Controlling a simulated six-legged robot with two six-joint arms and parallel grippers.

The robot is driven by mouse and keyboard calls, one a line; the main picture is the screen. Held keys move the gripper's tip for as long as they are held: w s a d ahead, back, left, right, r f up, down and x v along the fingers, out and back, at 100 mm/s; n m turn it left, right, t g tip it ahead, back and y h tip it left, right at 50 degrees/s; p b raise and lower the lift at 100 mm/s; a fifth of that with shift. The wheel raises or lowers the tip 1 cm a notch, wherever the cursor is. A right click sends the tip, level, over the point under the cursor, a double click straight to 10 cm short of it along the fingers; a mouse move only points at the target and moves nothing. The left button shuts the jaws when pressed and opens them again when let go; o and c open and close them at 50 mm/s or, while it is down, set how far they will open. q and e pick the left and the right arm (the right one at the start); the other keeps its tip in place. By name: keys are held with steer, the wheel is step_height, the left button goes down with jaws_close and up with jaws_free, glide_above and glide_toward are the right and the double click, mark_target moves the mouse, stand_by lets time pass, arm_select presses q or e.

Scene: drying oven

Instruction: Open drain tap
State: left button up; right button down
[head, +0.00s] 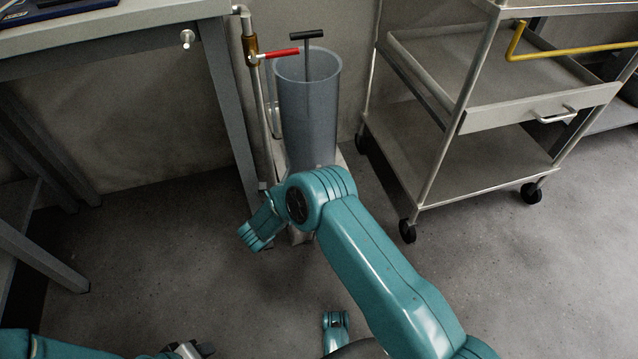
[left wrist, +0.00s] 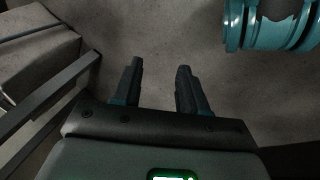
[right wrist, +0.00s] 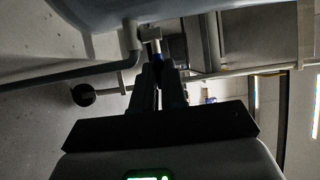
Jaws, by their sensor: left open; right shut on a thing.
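The drain tap (right wrist: 150,33) is a small pale metal fitting on a short pipe near the tall grey cylinder (right wrist: 100,12). My left gripper (left wrist: 158,72) is open and empty above the floor, and shows at the bottom edge of the head view (head: 195,350).
A red-levered valve (head: 280,53) sits on an upright pipe left of the cylinder. A bench (head: 220,80) stands at left, and a wheeled trolley (head: 480,125) with a yellow bar (head: 560,50) at right. The floor (head: 150,260) in front is clear.

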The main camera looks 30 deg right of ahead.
steer(key=c, duration=1.2)
jaws_free()
arm_select(q)
steer(key=shift+g, duration=0.6)
steer(key=shift+s+d+r+p, duration=0.15)
steer(key=shift+s+r+p, duration=0.65)
steer(key=shift+r+p, duration=0.3)
steer(key=shift+s+d+r+p, duration=0.15)
steer(key=shift+s+r+p, duration=0.6)
steer(key=shift+r+p, duration=0.3)
arm_select(e)
steer(key=shift+v, duration=8.15)
